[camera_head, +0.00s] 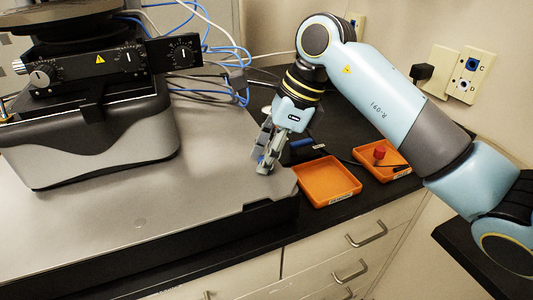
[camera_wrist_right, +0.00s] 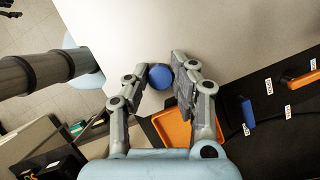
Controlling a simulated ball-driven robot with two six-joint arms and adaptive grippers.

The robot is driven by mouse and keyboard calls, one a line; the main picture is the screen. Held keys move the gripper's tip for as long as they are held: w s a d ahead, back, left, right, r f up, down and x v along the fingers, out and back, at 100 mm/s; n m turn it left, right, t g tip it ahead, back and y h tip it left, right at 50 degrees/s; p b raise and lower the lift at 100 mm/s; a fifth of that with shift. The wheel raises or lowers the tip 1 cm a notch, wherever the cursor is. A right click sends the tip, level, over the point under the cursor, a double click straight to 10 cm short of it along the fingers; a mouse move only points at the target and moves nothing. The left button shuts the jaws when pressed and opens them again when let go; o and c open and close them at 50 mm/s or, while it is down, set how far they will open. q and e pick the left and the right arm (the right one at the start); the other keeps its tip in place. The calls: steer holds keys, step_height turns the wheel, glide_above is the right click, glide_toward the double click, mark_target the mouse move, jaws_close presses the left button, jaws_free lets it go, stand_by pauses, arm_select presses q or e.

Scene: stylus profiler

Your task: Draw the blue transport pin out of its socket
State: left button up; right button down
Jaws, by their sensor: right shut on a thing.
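The blue transport pin shows its round blue head (camera_wrist_right: 160,76) between the fingertips of my right gripper (camera_wrist_right: 164,82) in the wrist view. In the head view my right gripper (camera_head: 265,165) points down at the right front corner of the grey instrument base plate (camera_head: 135,215). Its fingers are shut on the pin there, and only a bit of blue shows between them. The pin's shaft and its socket are hidden, so I cannot tell how deep the pin sits. My left gripper is in neither view.
An orange tray (camera_head: 327,181) stands right of the plate, with a smaller orange tray (camera_head: 384,172) holding a red-topped item behind it. A blue-handled tool (camera_head: 301,143) lies near my gripper. The profiler (camera_head: 90,120) and blue cables (camera_head: 232,50) are at left and back.

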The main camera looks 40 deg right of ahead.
stand_by(0.3)
steer(key=shift+r, duration=0.6)
steer(key=shift+p, duration=0.3)
steer(key=shift+r+p, duration=1.25)
steer(key=shift+r, duration=1)
steer(key=shift+r, duration=0.1)
step_height(320, 180, up, 5)
steer(key=p, duration=0.3)
